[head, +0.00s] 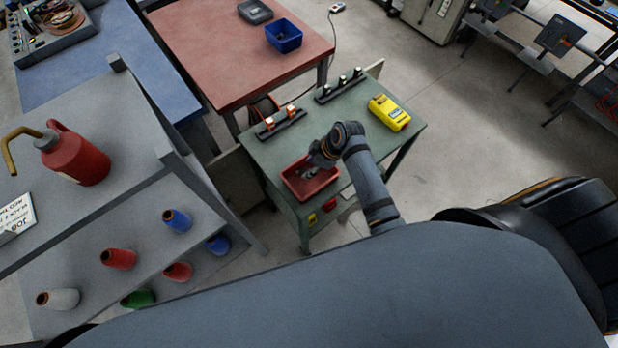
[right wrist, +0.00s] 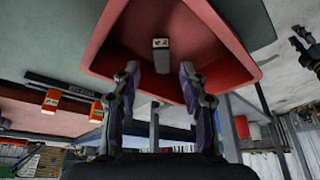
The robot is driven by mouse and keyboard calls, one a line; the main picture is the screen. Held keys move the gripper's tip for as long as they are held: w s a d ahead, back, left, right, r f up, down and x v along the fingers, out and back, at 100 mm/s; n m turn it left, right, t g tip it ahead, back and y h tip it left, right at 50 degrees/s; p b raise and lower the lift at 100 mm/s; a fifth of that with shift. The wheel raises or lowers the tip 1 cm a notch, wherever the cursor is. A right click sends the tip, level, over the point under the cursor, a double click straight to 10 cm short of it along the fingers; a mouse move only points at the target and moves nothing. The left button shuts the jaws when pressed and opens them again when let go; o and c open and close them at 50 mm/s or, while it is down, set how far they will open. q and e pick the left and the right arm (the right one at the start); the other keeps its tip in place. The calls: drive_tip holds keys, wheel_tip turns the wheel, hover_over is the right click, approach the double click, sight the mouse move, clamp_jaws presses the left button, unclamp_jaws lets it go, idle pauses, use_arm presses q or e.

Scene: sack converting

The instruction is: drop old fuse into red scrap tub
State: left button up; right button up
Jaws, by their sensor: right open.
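The red scrap tub (head: 331,184) stands at the near edge of the green table. My right gripper (head: 312,168) is over the tub and tilted down toward it. In the right wrist view the two fingers (right wrist: 159,82) are spread apart, with the red tub (right wrist: 222,35) beyond them. A small grey block with a pale end, which looks like the old fuse (right wrist: 160,50), shows against the inside of the tub. It is apart from both fingers. I cannot tell whether it rests on the tub floor. My left gripper is out of view.
On the green table (head: 260,158) are a black base with orange parts (head: 280,122), a dark rack with several upright pieces (head: 340,85) and a yellow device (head: 388,112). A red table with a blue bin (head: 284,36) stands behind. A grey shelf with cones is left.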

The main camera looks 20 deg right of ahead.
drive_tip(key=shift+r, duration=0.1)
drive_tip(key=v, duration=1.1)
drive_tip(key=shift+r, duration=0.35)
drive_tip(key=shift+s+d, duration=0.15)
